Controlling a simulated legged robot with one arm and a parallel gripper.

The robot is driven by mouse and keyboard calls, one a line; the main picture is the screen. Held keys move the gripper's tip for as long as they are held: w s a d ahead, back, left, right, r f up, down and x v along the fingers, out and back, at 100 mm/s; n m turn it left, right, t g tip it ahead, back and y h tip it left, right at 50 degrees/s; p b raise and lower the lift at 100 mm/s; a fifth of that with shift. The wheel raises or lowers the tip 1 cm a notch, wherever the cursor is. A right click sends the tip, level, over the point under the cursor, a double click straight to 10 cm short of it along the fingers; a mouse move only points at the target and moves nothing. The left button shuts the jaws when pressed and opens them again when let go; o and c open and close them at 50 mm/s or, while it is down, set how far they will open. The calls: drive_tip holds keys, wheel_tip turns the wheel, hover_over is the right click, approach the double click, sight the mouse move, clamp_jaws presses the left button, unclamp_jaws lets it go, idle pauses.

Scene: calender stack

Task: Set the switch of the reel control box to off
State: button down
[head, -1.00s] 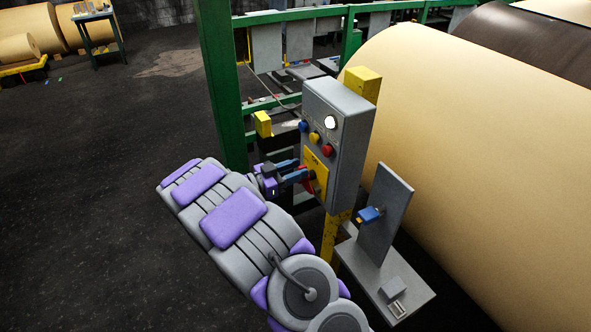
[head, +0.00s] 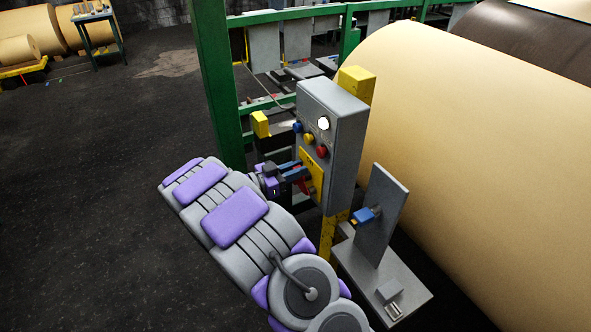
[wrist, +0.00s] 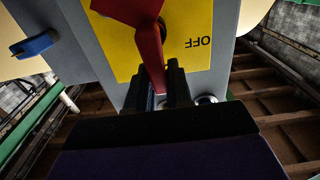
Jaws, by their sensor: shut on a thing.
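The grey reel control box (head: 343,118) stands on a yellow post in the head view. Its yellow switch plate (head: 318,163) is low on the front, below blue, yellow and red buttons and a lit white lamp. My gripper (head: 303,174) is at this plate. In the wrist view its dark fingers (wrist: 165,88) are shut on the end of the red switch handle (wrist: 149,45). An upside-down OFF label (wrist: 199,43) shows on the plate, to the right of the handle and apart from it. The handle's upper end is cut off by the picture edge.
A grey stand (head: 381,215) with a blue-handled part is right of the box. A large paper roll (head: 460,140) lies behind. A green post (head: 212,80) rises left of the box.

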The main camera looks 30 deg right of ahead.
drive_tip(key=shift+w, duration=0.1)
drive_tip(key=n+b, duration=0.1)
drive_tip(key=w+n+b, duration=0.1)
drive_tip(key=n, duration=0.1)
drive_tip(key=shift+d+f, duration=0.1)
drive_tip(key=n, duration=0.2)
drive_tip(key=shift+w+f+n+b, duration=0.15)
drive_tip(key=shift+w+n+b, duration=0.15)
drive_tip(key=shift+w+b, duration=0.1)
drive_tip(key=n, duration=0.2)
drive_tip(key=shift+w+f+n, duration=0.3)
drive_tip(key=shift+w+n, duration=0.1)
drive_tip(key=shift+w+f+n+p, duration=0.2)
drive_tip(key=shift+f+n, duration=0.3)
drive_tip(key=shift+n, duration=1.1)
drive_tip(key=shift+w+f+n+p, duration=0.25)
drive_tip(key=shift+f+n, duration=0.3)
drive_tip(key=shift+n, duration=1.05)
drive_tip(key=shift+w+f+n+p, duration=0.2)
drive_tip(key=shift+f+n, duration=0.3)
drive_tip(key=shift+n, duration=1.1)
drive_tip(key=shift+f, duration=0.1)
